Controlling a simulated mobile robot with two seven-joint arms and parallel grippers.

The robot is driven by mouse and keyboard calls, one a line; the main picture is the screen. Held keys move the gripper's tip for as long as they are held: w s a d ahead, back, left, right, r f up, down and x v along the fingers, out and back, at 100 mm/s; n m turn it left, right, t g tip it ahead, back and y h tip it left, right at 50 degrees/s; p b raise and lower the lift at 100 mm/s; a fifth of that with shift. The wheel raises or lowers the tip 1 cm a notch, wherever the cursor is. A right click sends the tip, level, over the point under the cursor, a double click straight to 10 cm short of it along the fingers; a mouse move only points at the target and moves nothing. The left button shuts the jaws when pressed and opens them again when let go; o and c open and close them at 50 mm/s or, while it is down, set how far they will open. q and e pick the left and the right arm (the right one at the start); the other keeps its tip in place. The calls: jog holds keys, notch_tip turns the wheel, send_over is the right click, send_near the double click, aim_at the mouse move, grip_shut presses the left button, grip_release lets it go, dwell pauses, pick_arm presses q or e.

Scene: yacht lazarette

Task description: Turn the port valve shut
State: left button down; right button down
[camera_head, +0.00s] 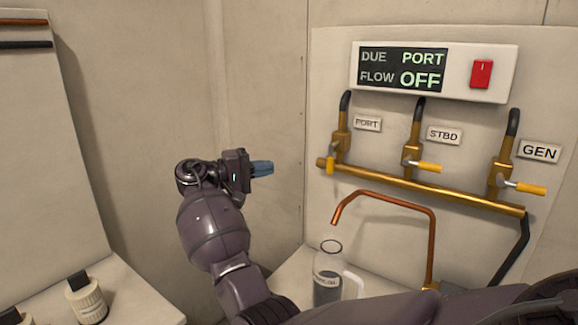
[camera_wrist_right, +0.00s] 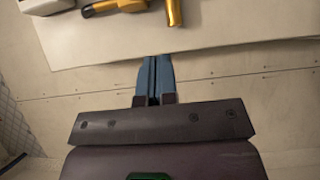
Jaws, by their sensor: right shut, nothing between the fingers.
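The port valve (camera_head: 341,143) is a brass body under a black hose on the wall panel, beside the PORT label (camera_head: 367,123). Its yellow handle (camera_head: 330,165) points down, at the left end of the brass manifold (camera_head: 435,186). The display (camera_head: 403,69) reads DUE PORT, FLOW OFF. My right gripper (camera_head: 269,168) is shut and empty, left of the valve and apart from it. In the right wrist view, its blue fingers (camera_wrist_right: 155,75) are together below the brass manifold end (camera_wrist_right: 174,14). The valve is partly cut off at the top there. My left gripper is not in view.
The STBD handle (camera_head: 428,167) and GEN handle (camera_head: 526,188) point right. A copper spout (camera_head: 390,199) stands over a clear jug (camera_head: 327,286) below the valves. A red switch (camera_head: 481,74) is on the display box. A white bottle (camera_head: 86,300) stands at lower left.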

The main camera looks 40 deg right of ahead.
jog(key=p, duration=0.1)
send_near(333, 159)
jog(key=w+d+f, duration=0.2)
jog(key=w+d, duration=0.2)
jog(key=d, duration=0.1)
jog(key=s, duration=0.1)
jog(key=s+d+p, duration=0.1)
jog(key=s+d, duration=0.1)
jog(key=s, duration=0.1)
